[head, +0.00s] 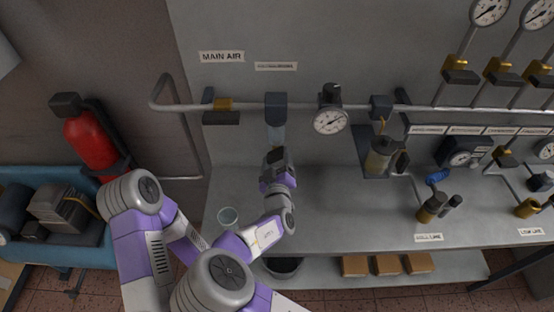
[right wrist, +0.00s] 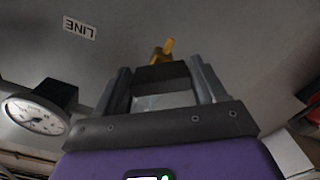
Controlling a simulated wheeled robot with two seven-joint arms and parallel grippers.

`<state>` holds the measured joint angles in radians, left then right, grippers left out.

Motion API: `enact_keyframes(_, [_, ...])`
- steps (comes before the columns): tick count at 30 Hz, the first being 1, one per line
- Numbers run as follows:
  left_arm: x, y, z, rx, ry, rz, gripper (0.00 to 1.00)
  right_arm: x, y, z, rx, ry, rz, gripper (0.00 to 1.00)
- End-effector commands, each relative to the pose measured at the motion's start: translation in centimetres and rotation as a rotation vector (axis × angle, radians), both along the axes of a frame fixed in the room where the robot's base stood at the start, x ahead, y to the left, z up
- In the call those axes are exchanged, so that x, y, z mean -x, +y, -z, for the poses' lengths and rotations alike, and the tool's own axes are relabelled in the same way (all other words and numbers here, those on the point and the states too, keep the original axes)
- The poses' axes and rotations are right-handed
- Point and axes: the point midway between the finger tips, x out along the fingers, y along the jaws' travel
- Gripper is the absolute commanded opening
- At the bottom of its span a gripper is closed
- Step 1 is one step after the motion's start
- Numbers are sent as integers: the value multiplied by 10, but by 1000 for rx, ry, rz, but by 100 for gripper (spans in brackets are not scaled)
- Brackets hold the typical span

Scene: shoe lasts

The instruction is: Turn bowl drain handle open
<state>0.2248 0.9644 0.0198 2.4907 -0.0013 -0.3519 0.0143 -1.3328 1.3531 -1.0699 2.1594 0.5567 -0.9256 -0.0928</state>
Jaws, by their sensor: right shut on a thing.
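The filter (head: 276,101) hangs on the wall pipe, a dark head with a clear bowl (head: 276,132) under it. My right gripper (head: 276,153) points up from below and covers the bowl's lower end, where the drain handle is hidden in the head view. In the right wrist view my gripper (right wrist: 160,78) is shut with a dark block between its fingers, which looks like the bowl drain handle. A pale see-through patch (right wrist: 165,100) shows between the fingers. How far the handle is turned cannot be told. My left gripper is not in view.
A pressure gauge (head: 330,122) sits right of the filter, and a yellow main air valve (head: 223,104) sits left. A second bowl unit (head: 380,156) hangs further right. A red extinguisher (head: 88,140) is far left.

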Motion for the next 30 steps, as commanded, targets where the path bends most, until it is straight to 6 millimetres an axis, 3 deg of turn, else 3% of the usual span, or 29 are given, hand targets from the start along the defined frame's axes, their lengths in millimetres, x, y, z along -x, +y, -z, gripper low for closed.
enact_keyframes(2, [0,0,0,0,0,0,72,0,0,0,0,1,0,40])
enact_keyframes(3, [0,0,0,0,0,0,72,0,0,0,0,1,0,77])
enact_keyframes(6, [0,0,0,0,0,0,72,0,0,0,-1,1,0,92])
enact_keyframes(17, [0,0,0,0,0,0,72,6,0,0,-2,1,-1,92])
enact_keyframes(30, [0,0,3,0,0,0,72,70,1,0,-1,1,-2,92])
